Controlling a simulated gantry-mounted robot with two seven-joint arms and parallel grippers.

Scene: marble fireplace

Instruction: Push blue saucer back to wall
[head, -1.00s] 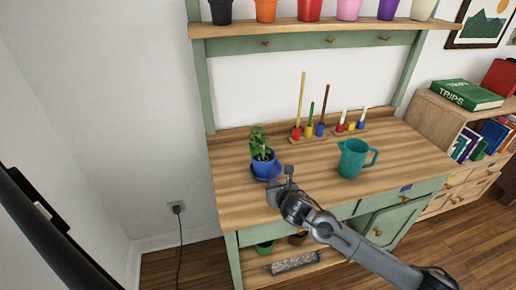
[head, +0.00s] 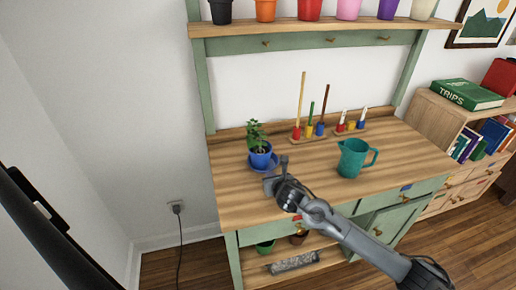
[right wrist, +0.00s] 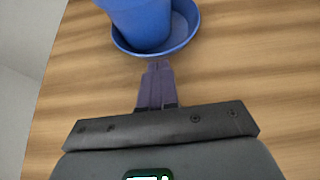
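The blue saucer (head: 275,164) sits on the wooden tabletop near its left end, with a blue pot (head: 261,157) holding a green plant (head: 256,134) on it. Bare tabletop lies between the saucer and the back ledge. My right gripper (head: 283,161) is low at the saucer's front right side. In the right wrist view its fingers (right wrist: 158,68) are together with nothing between them, their tips at the near rim of the saucer (right wrist: 184,28); whether they touch cannot be told. The pot (right wrist: 140,18) is cut off at the top. My left gripper is not in view.
A teal pitcher (head: 353,158) stands to the right on the tabletop (head: 310,185). Tool stands with upright handles (head: 310,133) are along the back. A shelf (head: 320,27) with several colored pots hangs above. The tabletop's left edge is close to the saucer.

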